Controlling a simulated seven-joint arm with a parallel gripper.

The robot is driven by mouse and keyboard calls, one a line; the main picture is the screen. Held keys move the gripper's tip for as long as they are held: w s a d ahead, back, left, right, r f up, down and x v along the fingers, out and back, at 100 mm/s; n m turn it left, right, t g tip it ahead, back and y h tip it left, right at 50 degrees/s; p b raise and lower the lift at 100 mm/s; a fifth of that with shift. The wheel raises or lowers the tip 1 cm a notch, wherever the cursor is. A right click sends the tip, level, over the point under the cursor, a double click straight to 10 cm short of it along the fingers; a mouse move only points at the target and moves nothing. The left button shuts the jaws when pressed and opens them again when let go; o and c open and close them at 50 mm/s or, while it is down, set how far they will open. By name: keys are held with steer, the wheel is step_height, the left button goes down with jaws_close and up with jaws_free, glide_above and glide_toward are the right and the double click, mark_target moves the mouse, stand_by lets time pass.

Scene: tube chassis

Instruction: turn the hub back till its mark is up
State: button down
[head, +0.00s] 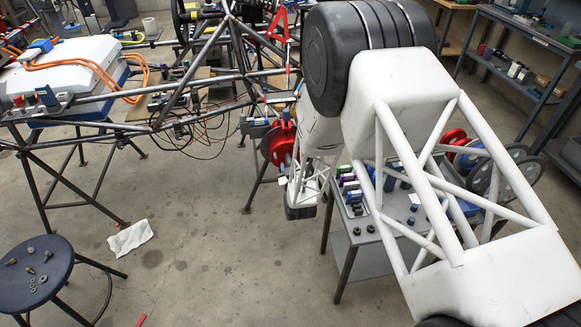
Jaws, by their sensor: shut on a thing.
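The red hub (279,143) is mounted on the tube chassis (165,118), near the middle of the head view. It is a red disc with metal parts at its centre and right side. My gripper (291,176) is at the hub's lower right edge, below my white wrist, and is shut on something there. The hub seems to be what it holds, but the fingertips are small and partly hidden by my arm. I cannot make out the hub's mark or which way it points.
A grey trolley (352,243) with small parts stands to the right, partly behind my arm. More wheels (505,175) are further right. A round stool (35,270) with loose hardware is at lower left.

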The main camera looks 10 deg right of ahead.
steer(key=shift+a+n, duration=0.1)
steer(key=shift+n, duration=1.6)
steer(key=shift+f+n, duration=0.1)
steer(key=shift+n, duration=1.8)
steer(key=shift+a+f+n, duration=0.1)
steer(key=shift+f+n, duration=0.05)
steer(key=shift+n, duration=3.35)
steer(key=c, duration=0.7)
jaws_free()
steer(key=shift+s, duration=0.1)
steer(key=shift+s, duration=3.85)
